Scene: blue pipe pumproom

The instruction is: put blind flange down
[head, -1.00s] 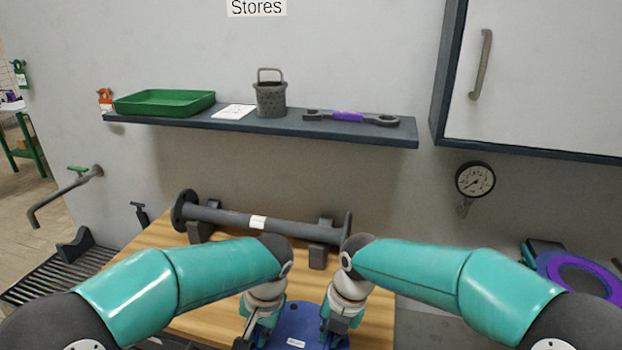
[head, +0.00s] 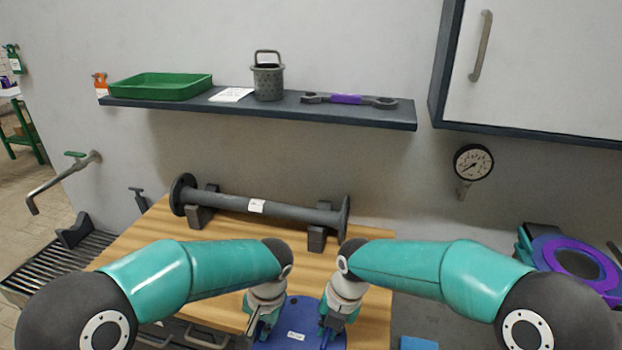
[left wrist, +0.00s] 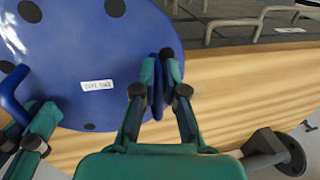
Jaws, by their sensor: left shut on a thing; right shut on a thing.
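The blind flange is a round blue disc (head: 296,327) with a white label, dark bolt holes and blue handles. It is over the front part of the wooden tabletop, between my two grippers. I cannot tell whether it touches the wood. My left gripper (head: 262,325) is shut on one handle; the left wrist view shows its fingers on both sides of that blue handle (left wrist: 158,85). My right gripper (head: 328,325) is shut on the opposite handle, which shows at the left edge of the left wrist view (left wrist: 14,95). The front of the disc is cut off in the head view.
A grey flanged pipe (head: 285,210) lies on supports across the back of the wooden table (head: 220,245). Bare wood lies between it and the flange. A wall shelf (head: 270,108) holds a green tray, a basket and a purple-handled wrench. A purple ring (head: 577,264) is at right.

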